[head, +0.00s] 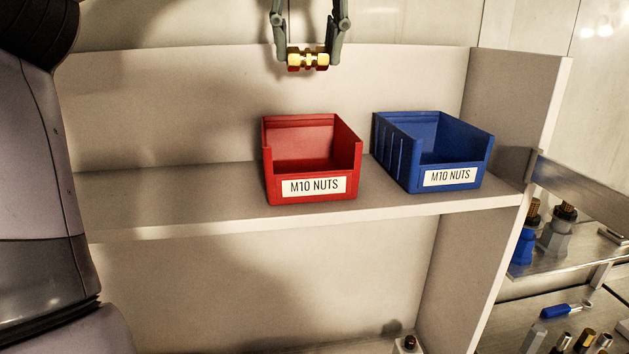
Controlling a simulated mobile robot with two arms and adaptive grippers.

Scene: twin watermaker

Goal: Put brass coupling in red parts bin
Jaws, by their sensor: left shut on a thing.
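A brass coupling (308,59) is held at the top of the head view, lying sideways between the two fingers of my left gripper (308,56). The gripper is shut on it, fingers pointing down. The red parts bin (301,188) stands on the shelf below, open at the top and low at the front, with a label reading M10 NUTS. The coupling is above the bin in the picture and apart from it. The part of the bin's inside that shows looks empty. My right gripper does not show.
A blue bin (449,178), also labelled M10 NUTS, stands right of the red one. The shelf (160,200) is bare to the left. A side panel (505,140) closes its right end. A metal rack (580,185) with fittings and a blue-handled tool (560,311) are at right.

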